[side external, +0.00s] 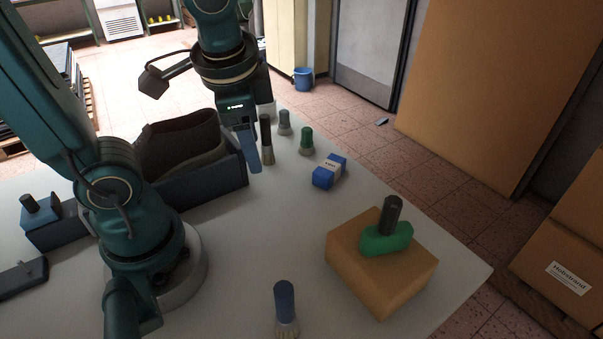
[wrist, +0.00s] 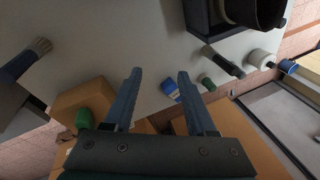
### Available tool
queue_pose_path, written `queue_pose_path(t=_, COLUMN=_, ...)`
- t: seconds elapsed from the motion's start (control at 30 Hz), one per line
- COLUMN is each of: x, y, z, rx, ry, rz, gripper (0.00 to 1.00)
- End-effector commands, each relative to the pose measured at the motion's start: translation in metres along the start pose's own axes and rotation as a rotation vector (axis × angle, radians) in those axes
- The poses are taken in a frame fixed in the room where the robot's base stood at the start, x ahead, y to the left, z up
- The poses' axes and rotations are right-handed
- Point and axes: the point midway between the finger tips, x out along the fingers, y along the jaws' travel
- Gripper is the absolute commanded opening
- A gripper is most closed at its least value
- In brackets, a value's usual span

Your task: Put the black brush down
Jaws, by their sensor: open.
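The black brush (side external: 265,130) stands upright on the pale table with its dark handle up and a lighter end down. In the wrist view it (wrist: 221,61) shows to the right of the fingers, outside the gap between them. My gripper (side external: 254,165) points down just left of the brush in the side view; whether they touch is unclear there.
A grey brush (side external: 284,122), a green brush (side external: 306,141) and a blue box (side external: 329,172) are nearby. A dark shoe form (side external: 183,143) sits in a grey holder. A cardboard block (side external: 370,280) bears a green dark-handled tool (side external: 386,239). A blue brush (side external: 285,300) stands in front.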

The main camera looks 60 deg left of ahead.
Motion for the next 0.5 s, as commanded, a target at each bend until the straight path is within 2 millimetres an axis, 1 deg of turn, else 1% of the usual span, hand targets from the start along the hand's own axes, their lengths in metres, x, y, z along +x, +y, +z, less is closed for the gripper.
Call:
queue_pose_path(t=0.03, x=-0.005, y=0.007, z=0.003, rx=-0.081, ry=0.065, rz=0.021, gripper=0.56)
queue_pose_path(t=0.1, x=-0.009, y=0.017, z=0.004, rx=-0.185, ry=0.141, rz=0.056, gripper=0.56)
queue_pose_path(t=0.2, x=-0.014, y=0.028, z=0.005, rx=-0.309, ry=0.229, rz=0.1, gripper=0.56)
queue_pose_path(t=0.33, x=-0.017, y=0.036, z=0.005, rx=-0.411, ry=0.3, rz=0.138, gripper=0.56)
queue_pose_path(t=0.5, x=-0.018, y=0.039, z=0.004, rx=-0.454, ry=0.328, rz=0.155, gripper=0.56)
